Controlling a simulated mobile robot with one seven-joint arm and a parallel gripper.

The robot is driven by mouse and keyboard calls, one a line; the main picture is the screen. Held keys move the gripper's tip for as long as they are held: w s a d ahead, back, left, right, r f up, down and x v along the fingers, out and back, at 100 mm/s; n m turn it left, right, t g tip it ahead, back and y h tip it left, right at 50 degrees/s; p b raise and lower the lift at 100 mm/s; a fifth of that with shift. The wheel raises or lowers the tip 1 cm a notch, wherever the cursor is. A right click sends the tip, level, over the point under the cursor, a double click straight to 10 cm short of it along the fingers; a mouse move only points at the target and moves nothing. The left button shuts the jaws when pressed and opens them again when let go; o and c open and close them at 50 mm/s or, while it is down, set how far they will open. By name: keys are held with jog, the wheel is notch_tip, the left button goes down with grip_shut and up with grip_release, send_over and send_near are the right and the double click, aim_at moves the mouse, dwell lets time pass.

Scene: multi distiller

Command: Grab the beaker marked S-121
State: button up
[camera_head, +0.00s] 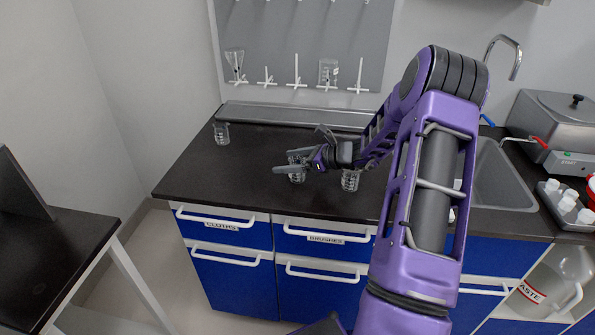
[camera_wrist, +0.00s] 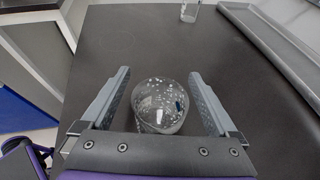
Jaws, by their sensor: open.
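Three clear glass beakers stand on the dark counter. One beaker (camera_head: 222,134) is near the left end, apart from my gripper; a glass at the top of the wrist view (camera_wrist: 190,11) looks like this one. A second beaker (camera_head: 296,174) is at my gripper (camera_head: 288,162). In the wrist view this beaker (camera_wrist: 160,104) sits between the two fingers of my open gripper (camera_wrist: 160,76), with a gap on each side. A third beaker (camera_head: 350,181) stands to the right, below my wrist. No S-121 marking is legible on any beaker.
A grey ledge (camera_head: 290,116) runs along the counter's back, under a drying rack (camera_head: 300,45) with pegs and hanging glassware. A sink (camera_head: 500,180) and a metal bath (camera_head: 560,120) are at the right. The counter between the left and second beakers is clear.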

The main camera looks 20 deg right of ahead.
jog(key=c, duration=1.5)
